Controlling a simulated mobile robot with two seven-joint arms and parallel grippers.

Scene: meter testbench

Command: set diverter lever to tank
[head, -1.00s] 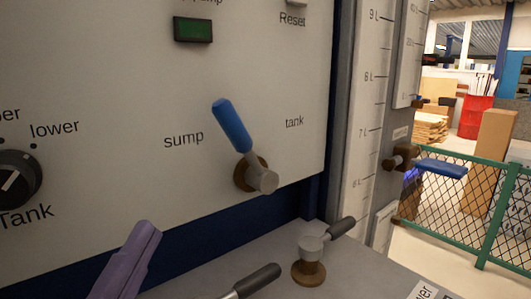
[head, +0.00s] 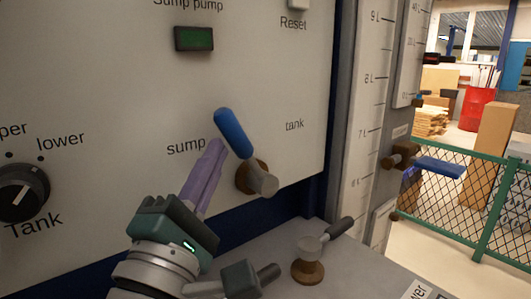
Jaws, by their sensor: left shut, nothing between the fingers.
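The diverter lever (head: 234,133) has a blue handle and a brass and grey pivot on the white panel. Its handle leans up and left, toward the "sump" label (head: 186,148) and away from the "tank" label (head: 294,125). My left gripper (head: 217,147) has purple fingers, shut and empty. Its fingertips are just left of the blue handle's lower part; I cannot tell whether they touch it. My right gripper is not in view.
A black Tank selector knob (head: 22,192) is at the left of the panel. Below, a dark-handled valve (head: 312,258) stands on the grey ledge. A level scale (head: 360,110) is right of the panel. A blue-handled valve (head: 437,167) sticks out further right.

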